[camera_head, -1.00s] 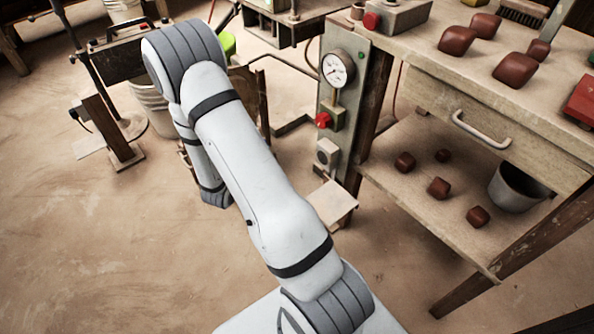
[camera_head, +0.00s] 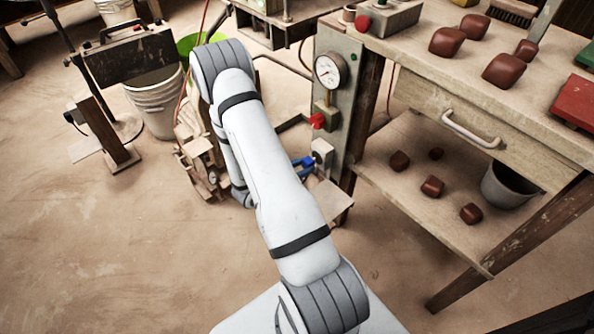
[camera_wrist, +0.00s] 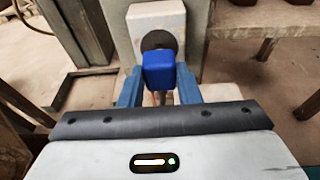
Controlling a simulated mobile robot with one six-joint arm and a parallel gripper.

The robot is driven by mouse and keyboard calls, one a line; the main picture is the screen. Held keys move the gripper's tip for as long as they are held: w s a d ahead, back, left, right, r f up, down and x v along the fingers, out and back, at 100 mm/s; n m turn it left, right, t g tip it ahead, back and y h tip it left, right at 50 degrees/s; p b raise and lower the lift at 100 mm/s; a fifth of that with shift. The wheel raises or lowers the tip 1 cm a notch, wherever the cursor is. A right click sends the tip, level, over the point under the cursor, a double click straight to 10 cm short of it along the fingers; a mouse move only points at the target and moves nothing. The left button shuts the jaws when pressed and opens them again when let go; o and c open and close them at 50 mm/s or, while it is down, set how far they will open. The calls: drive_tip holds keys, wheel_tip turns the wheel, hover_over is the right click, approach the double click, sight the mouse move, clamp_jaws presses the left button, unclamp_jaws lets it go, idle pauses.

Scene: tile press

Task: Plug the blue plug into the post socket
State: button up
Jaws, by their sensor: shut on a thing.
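The blue plug (camera_wrist: 160,70) is between the two blue fingers of my gripper (camera_wrist: 159,88) in the wrist view. The gripper is shut on it. Beyond it, the dark round socket face (camera_wrist: 158,40) sits on a pale box (camera_wrist: 176,18), and the plug's front overlaps the lower part of the dark face. In the head view, the pale socket box (camera_head: 323,150) is low on the grey-green post (camera_head: 346,98), with blue gripper or plug parts (camera_head: 303,163) just left of it. I cannot tell whether the plug is in the socket or just short of it.
A gauge (camera_head: 329,71) and a red knob (camera_head: 317,121) are above the socket. A small wooden ledge (camera_head: 330,200) is below. The workbench (camera_head: 440,88) with clay pieces stands right of the post. Open floor lies to the left.

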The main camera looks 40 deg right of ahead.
drive_tip(key=shift+d, duration=0.75)
drive_tip(key=shift+d, duration=0.45)
idle(1.2)
drive_tip(key=shift+a+b, duration=0.15)
drive_tip(key=shift+b, duration=0.15)
idle(0.5)
drive_tip(key=shift+a, duration=0.25)
drive_tip(key=shift+w+d+b, duration=0.1)
drive_tip(key=shift+d+b, duration=0.25)
drive_tip(key=shift+d, duration=0.05)
idle(4.2)
